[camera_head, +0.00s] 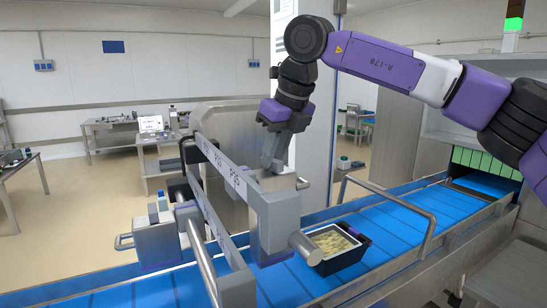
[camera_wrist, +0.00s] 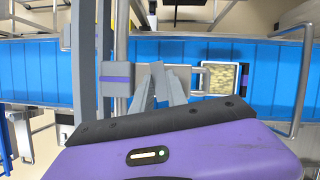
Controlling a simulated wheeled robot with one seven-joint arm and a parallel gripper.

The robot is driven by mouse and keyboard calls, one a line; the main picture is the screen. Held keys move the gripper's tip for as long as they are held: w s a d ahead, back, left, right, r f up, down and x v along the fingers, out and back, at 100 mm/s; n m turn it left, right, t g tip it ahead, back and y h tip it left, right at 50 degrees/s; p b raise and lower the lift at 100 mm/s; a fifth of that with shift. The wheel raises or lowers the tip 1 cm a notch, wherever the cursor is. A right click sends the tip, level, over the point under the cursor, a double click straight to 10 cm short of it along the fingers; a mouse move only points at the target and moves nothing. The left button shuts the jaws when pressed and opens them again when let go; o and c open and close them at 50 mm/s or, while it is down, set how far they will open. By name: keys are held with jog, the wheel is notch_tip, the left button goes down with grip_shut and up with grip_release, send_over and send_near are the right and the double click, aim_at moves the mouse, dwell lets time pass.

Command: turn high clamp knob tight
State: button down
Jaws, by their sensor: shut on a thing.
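My gripper (camera_head: 268,166) reaches down from above onto the top of the grey clamp block (camera_head: 276,222) at the near end of the upper guide rail (camera_head: 222,166). Its fingers are shut on the high clamp knob, which is mostly hidden between and behind them, so its turn angle cannot be told.
A black tray (camera_head: 343,262) with yellowish contents lies on the blue belt (camera_head: 400,213), right of the clamp. A grey cylinder (camera_head: 305,247) sticks out towards it. A lower rail (camera_head: 207,262) runs left of the clamp.

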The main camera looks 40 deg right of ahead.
jog(key=c, duration=1.3)
grip_release()
jog(key=b+v, duration=0.1)
jog(key=v, duration=0.7)
jog(key=shift+d+f, duration=0.1)
jog(key=shift+f, duration=0.05)
